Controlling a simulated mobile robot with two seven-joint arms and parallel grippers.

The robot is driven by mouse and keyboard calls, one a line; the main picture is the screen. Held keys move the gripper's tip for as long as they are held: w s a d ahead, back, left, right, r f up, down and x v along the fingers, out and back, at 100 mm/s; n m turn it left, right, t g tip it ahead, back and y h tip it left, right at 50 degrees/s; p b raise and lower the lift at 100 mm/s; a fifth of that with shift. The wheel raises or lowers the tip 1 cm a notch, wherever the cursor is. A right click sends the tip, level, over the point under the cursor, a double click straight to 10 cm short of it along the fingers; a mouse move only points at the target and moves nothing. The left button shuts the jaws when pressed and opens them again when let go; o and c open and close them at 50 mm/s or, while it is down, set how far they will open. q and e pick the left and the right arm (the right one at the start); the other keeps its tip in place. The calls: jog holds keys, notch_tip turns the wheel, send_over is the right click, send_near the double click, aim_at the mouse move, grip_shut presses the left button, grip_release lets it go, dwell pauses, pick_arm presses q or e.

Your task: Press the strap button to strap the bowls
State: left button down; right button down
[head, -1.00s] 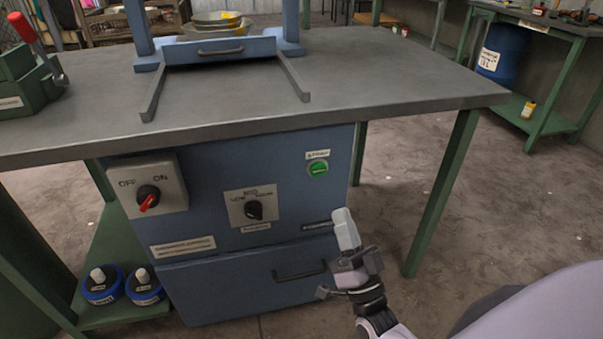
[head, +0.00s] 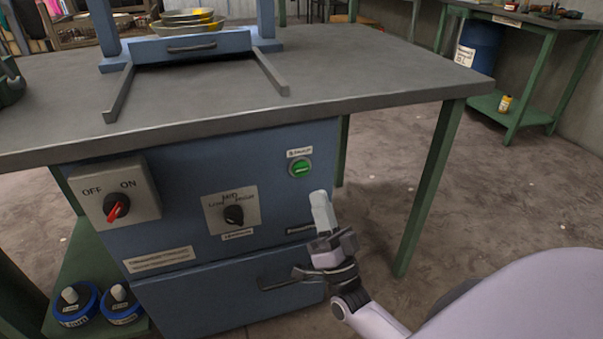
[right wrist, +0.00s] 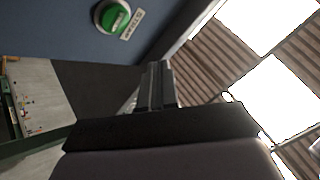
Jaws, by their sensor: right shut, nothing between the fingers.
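The green strap button (head: 300,168) sits at the upper right of the blue machine front (head: 180,215), under a small white label. It also shows at the top of the right wrist view (right wrist: 113,17). My right gripper (head: 320,199) is shut and empty, below and slightly right of the button, apart from it. In the right wrist view its fingers (right wrist: 155,75) are together. The bowls (head: 188,22) are stacked behind the blue frame on the table top. My left gripper is not in view.
A red off/on switch (head: 116,207) and a black speed knob (head: 233,214) are on the same panel. A drawer handle (head: 290,281) lies below. The grey table top (head: 350,75) overhangs the panel. Blue containers (head: 119,303) stand on the lower shelf at left.

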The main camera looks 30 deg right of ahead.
aim_at(302, 163)
pick_arm(q)
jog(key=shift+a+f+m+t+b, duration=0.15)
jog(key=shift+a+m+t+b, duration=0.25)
jog(key=shift+b, duration=0.95)
pick_arm(e)
jog(key=shift+w+d, duration=0.25)
jog(key=shift+w, duration=0.75)
jog(key=shift+w+d, duration=0.2)
jog(key=shift+w, duration=0.8)
jog(key=shift+w+d, duration=0.25)
jog(key=shift+w, duration=0.75)
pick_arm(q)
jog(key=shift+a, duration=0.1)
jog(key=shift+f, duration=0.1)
pick_arm(e)
jog(key=shift+w, duration=0.1)
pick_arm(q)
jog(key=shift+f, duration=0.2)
pick_arm(e)
jog(key=shift+w+d, duration=0.1)
jog(key=shift+w, duration=0.2)
